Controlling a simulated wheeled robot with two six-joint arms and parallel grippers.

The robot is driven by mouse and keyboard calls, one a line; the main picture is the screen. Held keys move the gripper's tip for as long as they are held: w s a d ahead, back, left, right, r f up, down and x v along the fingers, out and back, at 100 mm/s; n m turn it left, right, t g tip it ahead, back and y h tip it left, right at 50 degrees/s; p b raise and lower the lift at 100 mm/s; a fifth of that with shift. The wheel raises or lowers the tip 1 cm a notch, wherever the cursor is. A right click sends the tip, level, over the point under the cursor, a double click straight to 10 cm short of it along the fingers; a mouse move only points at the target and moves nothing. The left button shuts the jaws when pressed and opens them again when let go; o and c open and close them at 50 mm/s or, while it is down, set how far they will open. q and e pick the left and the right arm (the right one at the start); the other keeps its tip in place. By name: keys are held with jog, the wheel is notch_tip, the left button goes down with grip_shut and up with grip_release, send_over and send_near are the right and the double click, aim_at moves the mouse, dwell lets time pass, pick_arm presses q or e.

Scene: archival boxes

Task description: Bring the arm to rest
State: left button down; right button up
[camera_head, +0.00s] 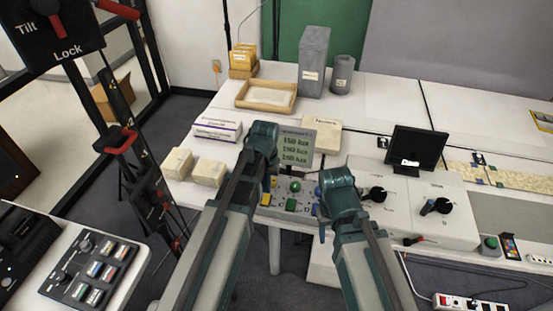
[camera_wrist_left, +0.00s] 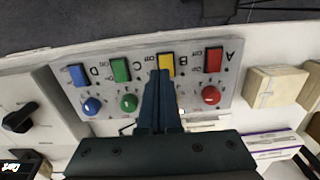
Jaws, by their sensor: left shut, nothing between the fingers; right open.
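My left arm reaches in over the table, and its gripper (camera_wrist_left: 161,76) is shut and empty in the left wrist view. Its fingertips overlap the lower edge of the yellow button (camera_wrist_left: 166,62) on a grey control panel (camera_wrist_left: 145,72); I cannot tell whether they touch. The panel also shows in the head view (camera_head: 283,204), partly behind my arms. Red (camera_wrist_left: 213,60), green (camera_wrist_left: 121,70) and blue (camera_wrist_left: 78,75) buttons sit in the same row, with round knobs beside them. My right gripper (camera_head: 322,233) is mostly hidden under its wrist, open, right of the panel.
A display reading 150 lux (camera_head: 296,148) stands behind the panel. Two small beige boxes (camera_head: 208,173) and a white-purple box (camera_head: 217,131) lie to the left. A black monitor (camera_head: 418,150) and a dial unit (camera_head: 448,208) stand right. A wooden tray (camera_head: 266,108) is farther back.

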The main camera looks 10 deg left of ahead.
pick_arm(q)
jog(key=s+d+m+y, duration=0.1)
jog(key=s+d+m, duration=0.2)
jog(key=s+d, duration=0.6)
jog(key=s, duration=0.4)
jog(key=shift+s+d, duration=0.2)
jog(key=shift+d, duration=0.05)
